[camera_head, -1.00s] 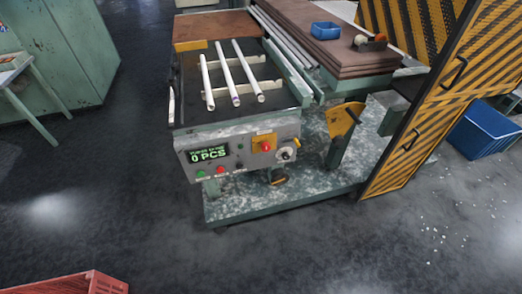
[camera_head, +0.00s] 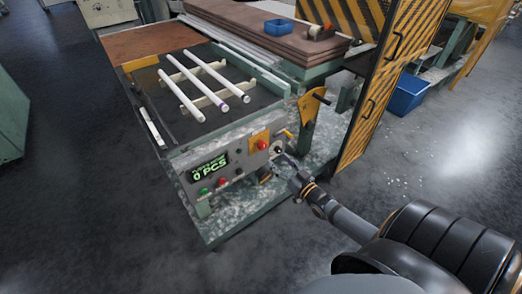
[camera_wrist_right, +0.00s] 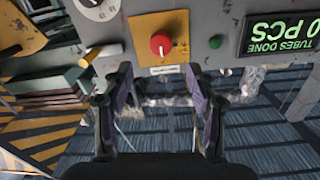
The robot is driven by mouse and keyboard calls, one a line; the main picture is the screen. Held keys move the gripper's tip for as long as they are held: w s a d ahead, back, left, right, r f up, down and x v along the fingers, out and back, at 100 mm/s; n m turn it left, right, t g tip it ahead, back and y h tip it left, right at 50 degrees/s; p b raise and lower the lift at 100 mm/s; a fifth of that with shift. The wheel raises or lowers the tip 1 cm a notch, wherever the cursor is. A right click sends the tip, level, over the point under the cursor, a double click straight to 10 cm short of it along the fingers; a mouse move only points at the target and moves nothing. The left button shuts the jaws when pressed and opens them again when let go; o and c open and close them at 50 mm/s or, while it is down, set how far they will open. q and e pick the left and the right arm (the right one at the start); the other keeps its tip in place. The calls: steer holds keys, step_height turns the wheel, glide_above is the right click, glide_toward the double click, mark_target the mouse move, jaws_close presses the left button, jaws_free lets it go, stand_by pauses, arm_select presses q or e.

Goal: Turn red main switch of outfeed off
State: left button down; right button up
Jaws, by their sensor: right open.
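The red main switch (camera_head: 262,145) is a round red knob on a yellow-orange plate (camera_head: 259,136) on the front of the grey control panel. In the right wrist view, which shows the panel upside down, the red knob (camera_wrist_right: 160,44) lies ahead, centred between my fingers. My right gripper (camera_head: 284,162) is just in front of the panel, below and right of the switch in the head view. In the right wrist view my right gripper (camera_wrist_right: 160,72) is open and empty, its fingers apart from the knob. My left gripper is out of view.
Left of the switch are a display reading 0 PCS (camera_head: 209,168), a green button (camera_head: 204,191) and a red button (camera_head: 223,182). A grey dial (camera_head: 277,148) is beside it. White tubes (camera_head: 205,84) lie above. A striped barrier (camera_head: 377,90) stands to the right.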

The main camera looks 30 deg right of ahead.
mark_target(264, 147)
steer(key=w+b, duration=0.1)
steer(key=w, duration=0.1)
steer(key=w+b, duration=0.1)
steer(key=w, duration=0.2)
steer(key=w+b, duration=0.1)
steer(key=w, duration=0.2)
steer(key=shift+w+a+f+b, duration=0.15)
steer(key=shift+a+f+b, duration=0.05)
steer(key=shift+a+b, duration=0.15)
steer(key=shift+w+r, duration=0.15)
steer(key=shift+w, duration=0.25)
steer(key=c, duration=1.2)
steer(key=shift+o, duration=0.2)
